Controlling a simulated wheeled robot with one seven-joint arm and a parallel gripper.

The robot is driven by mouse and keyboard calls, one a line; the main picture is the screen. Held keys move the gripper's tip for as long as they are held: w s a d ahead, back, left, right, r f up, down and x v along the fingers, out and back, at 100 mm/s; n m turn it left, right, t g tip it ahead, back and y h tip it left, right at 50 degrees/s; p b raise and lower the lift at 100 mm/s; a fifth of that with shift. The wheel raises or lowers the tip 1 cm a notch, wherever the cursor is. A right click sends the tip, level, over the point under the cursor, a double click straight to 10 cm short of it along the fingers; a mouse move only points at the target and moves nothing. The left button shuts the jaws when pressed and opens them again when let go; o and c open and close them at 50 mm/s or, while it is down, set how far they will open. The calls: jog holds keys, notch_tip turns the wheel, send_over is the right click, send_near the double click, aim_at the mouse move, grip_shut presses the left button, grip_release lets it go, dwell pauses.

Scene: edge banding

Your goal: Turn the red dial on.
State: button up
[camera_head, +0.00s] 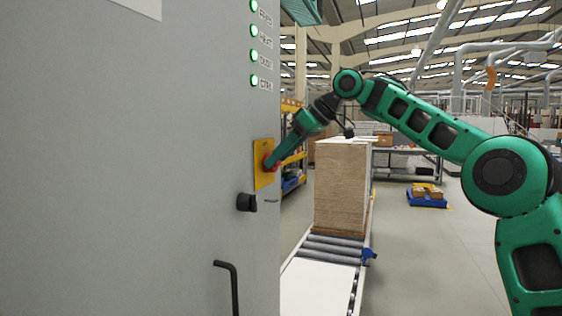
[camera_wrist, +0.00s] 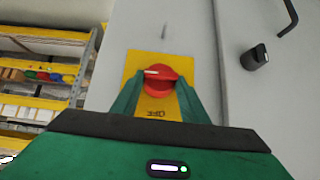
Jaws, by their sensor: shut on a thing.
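The red dial (camera_wrist: 158,76) sits on a yellow plate (camera_wrist: 142,62) on the grey cabinet face. In the wrist view, the letters "OFF" show on the plate just below the dial, and a pale mark lies on the left part of the dial's grip. In the head view, the red dial (camera_head: 268,161) shows only in part, behind my fingers, on the yellow plate (camera_head: 262,178). My gripper (camera_head: 275,160) reaches it from the right. In the wrist view, the two green fingers of my gripper (camera_wrist: 158,84) are shut on the dial's grip, one on each side.
A black knob (camera_head: 246,202) and a bent black handle (camera_head: 226,266) stick out of the cabinet below the plate. Several green lamps (camera_head: 254,56) are lit above. A roller conveyor (camera_head: 330,250) bears a wooden stack (camera_head: 340,185) to the right. Shelving (camera_wrist: 45,70) stands left in the wrist view.

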jog(key=o, duration=1.1)
jog(key=shift+a, duration=0.1)
jog(key=shift+c, duration=0.2)
jog(key=v, duration=1)
jog(key=shift+d+r, duration=0.25)
jog(key=shift+r, duration=0.1)
jog(key=shift+w, duration=0.15)
